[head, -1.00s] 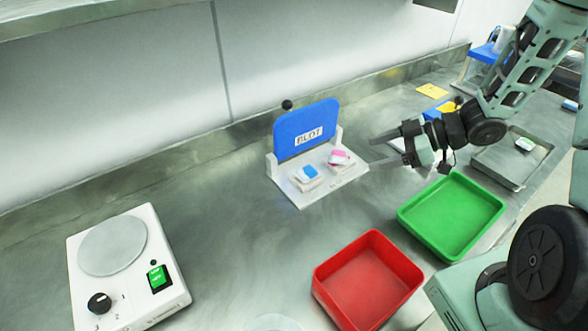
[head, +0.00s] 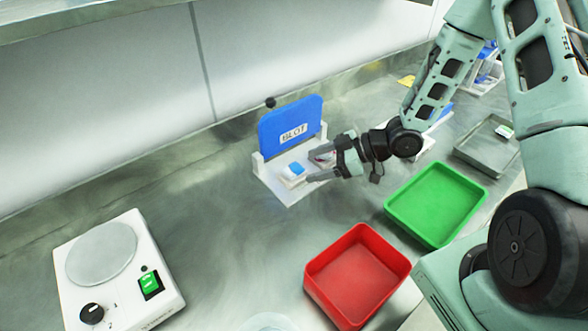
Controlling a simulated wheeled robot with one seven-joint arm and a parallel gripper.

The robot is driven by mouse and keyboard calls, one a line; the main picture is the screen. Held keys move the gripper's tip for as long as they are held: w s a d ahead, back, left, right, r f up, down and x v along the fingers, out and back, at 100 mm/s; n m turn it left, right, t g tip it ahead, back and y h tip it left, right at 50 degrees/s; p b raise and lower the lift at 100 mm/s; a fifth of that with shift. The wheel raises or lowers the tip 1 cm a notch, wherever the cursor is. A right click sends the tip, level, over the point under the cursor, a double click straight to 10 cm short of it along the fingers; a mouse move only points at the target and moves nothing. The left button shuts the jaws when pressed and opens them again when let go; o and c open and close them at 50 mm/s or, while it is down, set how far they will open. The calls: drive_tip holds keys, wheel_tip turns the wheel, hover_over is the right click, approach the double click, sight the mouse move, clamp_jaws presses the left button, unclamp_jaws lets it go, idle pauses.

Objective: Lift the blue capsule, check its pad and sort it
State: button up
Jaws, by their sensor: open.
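The blue capsule (head: 293,170), blue on top with a white rim, sits on the white base of the blotting stand (head: 289,193), at the left of its two places. A pink and white capsule sat at the right place a second ago; my gripper now mostly hides that spot. My gripper (head: 312,167) is open, with its fingers over the right part of the stand, their tips close to the right side of the blue capsule. I cannot tell whether they touch it. The blue board (head: 290,124) labelled BLOT stands upright behind. The capsule's pad is not visible.
A red tray (head: 357,308) and a green tray (head: 437,241), both empty, lie in front and to the right. A white device with a round plate and knob (head: 120,270) stands at left. A grey metal tray (head: 485,165) is at far right. The counter between device and stand is clear.

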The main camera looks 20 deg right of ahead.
sight(297, 167)
drive_tip(key=x, duration=0.2)
drive_tip(key=p+x, duration=0.1)
drive_tip(key=shift+w+a+r, duration=0.15)
drive_tip(key=shift+w+a, duration=0.05)
drive_tip(key=shift+a, duration=0.3)
drive_tip(key=shift+w+a+f, duration=0.25)
drive_tip(key=shift+a+f, duration=0.05)
drive_tip(key=c, duration=1.1)
drive_tip(key=shift+o, duration=0.2)
wheel_tip(297, 167, up, 10)
drive_tip(key=shift+s, duration=0.15)
